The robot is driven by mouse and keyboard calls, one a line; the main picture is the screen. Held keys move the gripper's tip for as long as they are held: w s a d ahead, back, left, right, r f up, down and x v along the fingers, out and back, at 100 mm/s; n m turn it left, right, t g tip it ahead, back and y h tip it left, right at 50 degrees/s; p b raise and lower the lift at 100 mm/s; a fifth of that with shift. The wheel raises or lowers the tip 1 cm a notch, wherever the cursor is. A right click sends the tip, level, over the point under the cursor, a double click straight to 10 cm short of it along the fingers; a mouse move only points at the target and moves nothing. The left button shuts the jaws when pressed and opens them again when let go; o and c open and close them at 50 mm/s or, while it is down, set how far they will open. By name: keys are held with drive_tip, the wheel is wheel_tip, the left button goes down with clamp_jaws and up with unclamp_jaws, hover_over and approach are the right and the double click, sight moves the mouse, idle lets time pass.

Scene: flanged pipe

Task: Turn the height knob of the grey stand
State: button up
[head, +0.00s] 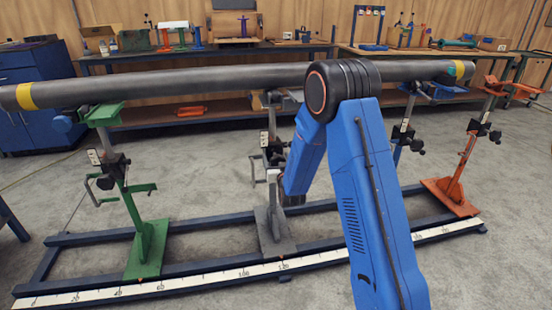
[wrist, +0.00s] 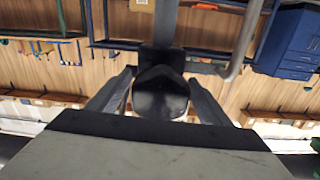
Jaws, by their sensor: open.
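The grey stand (head: 273,222) stands in the middle of the rail frame, under the pipe (head: 210,83). Its black clamp block shows beside my blue forearm in the head view. In the wrist view a black knob (wrist: 161,97) sits in front of the grey post (wrist: 165,20). My gripper (wrist: 159,80) is open, with one finger on each side of the knob. I cannot tell whether the fingers touch it. In the head view my forearm hides most of the gripper and the knob.
A green stand (head: 148,240) is at the left and an orange stand (head: 455,190) at the right, with a blue stand between it and my arm. A bent grey bar (wrist: 243,45) shows close to the post in the wrist view. Workbenches (head: 120,57) line the back wall.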

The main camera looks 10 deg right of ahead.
drive_tip(key=c, duration=1)
drive_tip(key=shift+c, duration=0.2)
drive_tip(key=m, duration=0.8)
drive_tip(key=shift+d+m, duration=0.1)
drive_tip(key=shift+m, duration=0.2)
drive_tip(key=m, duration=0.4)
drive_tip(key=shift+f, duration=0.1)
drive_tip(key=shift+m, duration=1.8)
drive_tip(key=shift+f+m, duration=0.1)
drive_tip(key=shift+m, duration=0.2)
